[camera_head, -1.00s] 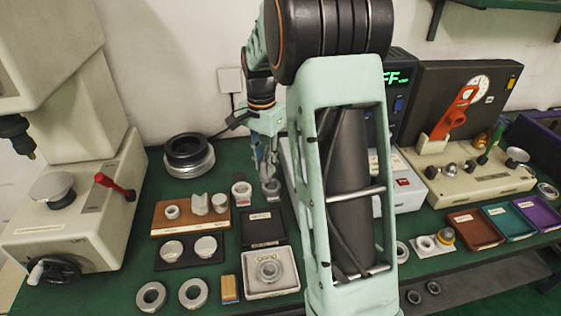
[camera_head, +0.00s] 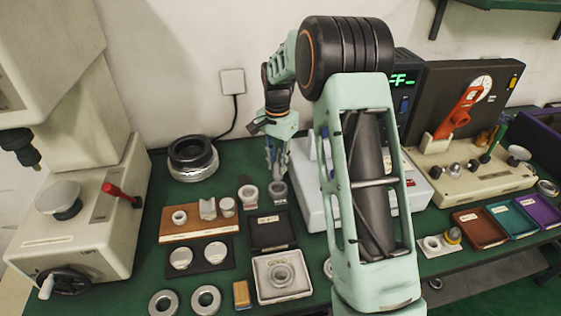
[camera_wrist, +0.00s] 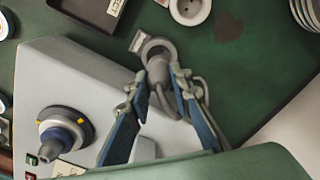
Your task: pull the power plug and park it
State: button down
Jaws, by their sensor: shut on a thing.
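My gripper (camera_wrist: 160,98) is shut on a grey power plug (camera_wrist: 158,70) in the wrist view. The plug's cord curves away on the right of the fingers. The plug's front end is at a round grey holder (camera_wrist: 153,46) with a small white label beside it; I cannot tell whether it sits inside. A second round holder (camera_wrist: 188,10) with holes in its face is just beyond, apart from the plug. In the head view my gripper (camera_head: 275,168) is low over the right one of two round holders (camera_head: 278,192); the plug is mostly hidden there.
A pale box-shaped device (camera_wrist: 75,75) with a dark knob (camera_wrist: 62,132) is close left of my fingers. A stack of dark and silver rings (camera_head: 192,160) stands at the back left. A dark tray (camera_head: 271,232) lies in front. A wall plate (camera_head: 232,82) has a black cable.

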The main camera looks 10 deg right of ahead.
aim_at(278, 177)
jog(key=shift+f+b, duration=1.5)
jog(key=shift+f, duration=1.05)
jog(key=shift+f, duration=0.55)
jog(key=c, duration=2)
grip_release()
jog(key=shift+r, duration=0.1)
jog(key=shift+r+p, duration=3.55)
jog(key=shift+r, duration=1.9)
